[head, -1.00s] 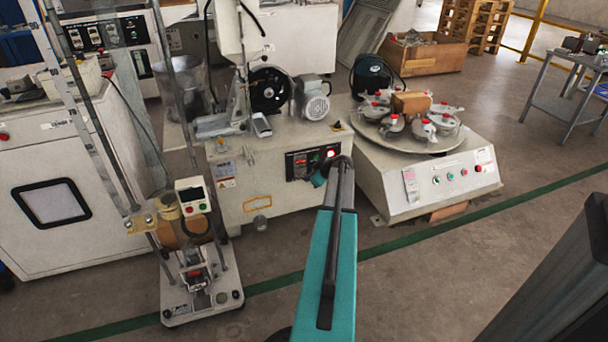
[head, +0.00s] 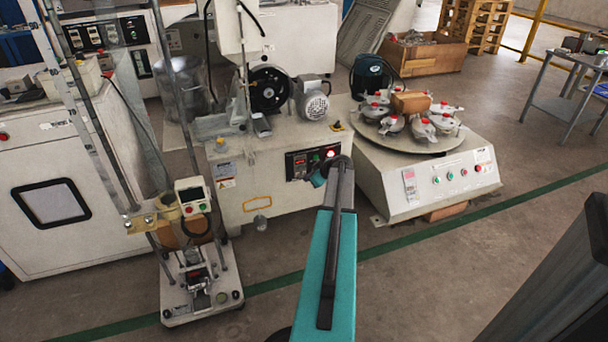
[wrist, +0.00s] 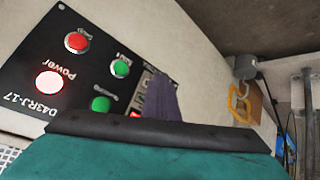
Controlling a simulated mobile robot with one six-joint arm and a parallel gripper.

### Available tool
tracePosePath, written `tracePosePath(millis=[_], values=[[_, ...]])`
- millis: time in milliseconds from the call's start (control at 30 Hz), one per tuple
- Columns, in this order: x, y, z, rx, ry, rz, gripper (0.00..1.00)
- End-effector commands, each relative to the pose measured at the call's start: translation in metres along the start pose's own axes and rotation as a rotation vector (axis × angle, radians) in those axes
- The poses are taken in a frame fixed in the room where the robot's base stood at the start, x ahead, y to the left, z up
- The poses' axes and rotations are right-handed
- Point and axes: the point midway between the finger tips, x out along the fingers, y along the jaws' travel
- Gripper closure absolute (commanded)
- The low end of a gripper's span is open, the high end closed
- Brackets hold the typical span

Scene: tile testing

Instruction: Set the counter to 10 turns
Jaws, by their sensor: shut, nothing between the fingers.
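The counter (head: 299,161) sits on the black control panel (head: 316,151) of the cream machine in the head view. Its red digits are too small to read there. In the wrist view, the panel appears upside down, and the counter (wrist: 136,114) shows only a sliver of red display and some small keys. The rest is hidden behind my gripper's purple-grey finger (wrist: 161,98). My gripper (head: 318,179) is shut and empty, close in front of the panel at the counter. I cannot tell whether the fingertip touches a key.
A lit power button (wrist: 49,82), a red button (wrist: 76,43) and two green buttons (wrist: 120,67) lie beside the counter. A motor (head: 312,101) stands on the machine above. A turntable machine (head: 430,185) is close on the right; a test stand (head: 200,300) is at left front.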

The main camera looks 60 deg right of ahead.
Motion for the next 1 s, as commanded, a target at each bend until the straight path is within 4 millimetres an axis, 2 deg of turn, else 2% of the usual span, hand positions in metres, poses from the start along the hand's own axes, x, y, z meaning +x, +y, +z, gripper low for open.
tracePosePath(millis=[1000], values=[[0.0060, 0.0046, -0.0041, -0.001, 0.000, 0.000, 1.00]])
